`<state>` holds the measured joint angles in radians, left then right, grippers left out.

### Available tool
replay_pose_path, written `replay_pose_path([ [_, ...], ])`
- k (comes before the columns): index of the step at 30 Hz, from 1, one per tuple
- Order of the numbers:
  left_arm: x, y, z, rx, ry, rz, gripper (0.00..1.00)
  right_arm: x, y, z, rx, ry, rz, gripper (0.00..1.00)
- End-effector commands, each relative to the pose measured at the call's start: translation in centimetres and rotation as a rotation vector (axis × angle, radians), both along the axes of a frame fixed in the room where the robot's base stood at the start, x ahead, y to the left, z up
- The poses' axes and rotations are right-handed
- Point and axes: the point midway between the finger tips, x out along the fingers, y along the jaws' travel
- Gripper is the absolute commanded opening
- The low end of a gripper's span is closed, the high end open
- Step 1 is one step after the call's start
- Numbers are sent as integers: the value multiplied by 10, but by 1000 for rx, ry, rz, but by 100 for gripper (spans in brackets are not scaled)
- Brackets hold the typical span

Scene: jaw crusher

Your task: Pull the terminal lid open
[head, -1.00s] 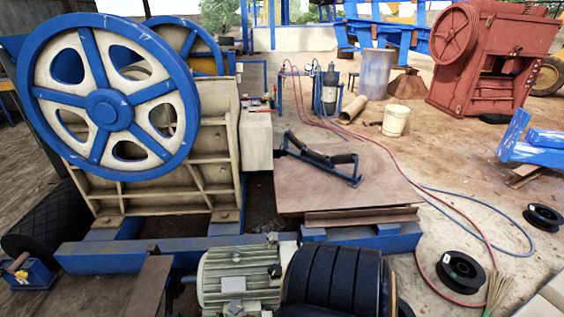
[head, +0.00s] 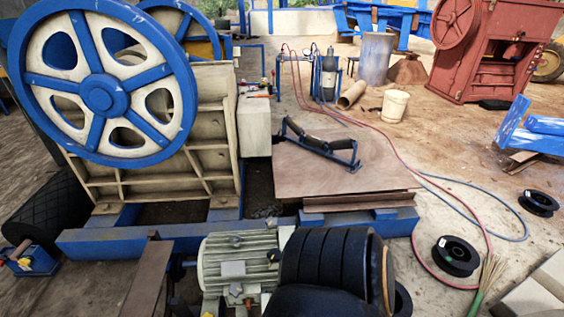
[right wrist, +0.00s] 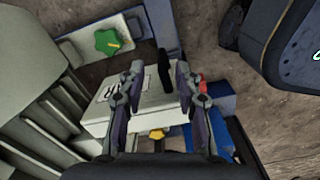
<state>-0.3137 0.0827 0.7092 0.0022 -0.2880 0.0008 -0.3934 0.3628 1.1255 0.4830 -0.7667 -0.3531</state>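In the right wrist view a pale box (right wrist: 140,108), apparently the terminal box, lies under my right gripper (right wrist: 160,70). A black upright tab or handle (right wrist: 165,70) shows between the fingers at the box. The fingers are spread on either side of it; I cannot tell whether they touch it. Part of the box is hidden by the fingers. My left gripper is not in view.
A green knob (right wrist: 107,42) is beyond the box. Grey ribs (right wrist: 42,100) lie to the left, and a dark bulky body (right wrist: 290,45) to the right.

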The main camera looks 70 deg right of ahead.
Motion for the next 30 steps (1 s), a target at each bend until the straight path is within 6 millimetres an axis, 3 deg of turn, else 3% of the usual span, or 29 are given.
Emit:
replay_pose_path([
  [6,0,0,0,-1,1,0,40,-1,-1,44,-2,0,4,34],
  [12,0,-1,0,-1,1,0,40,0,-1,72,-3,0,3,34],
  [30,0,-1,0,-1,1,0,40,1,0,80,0,-1,0,34],
])
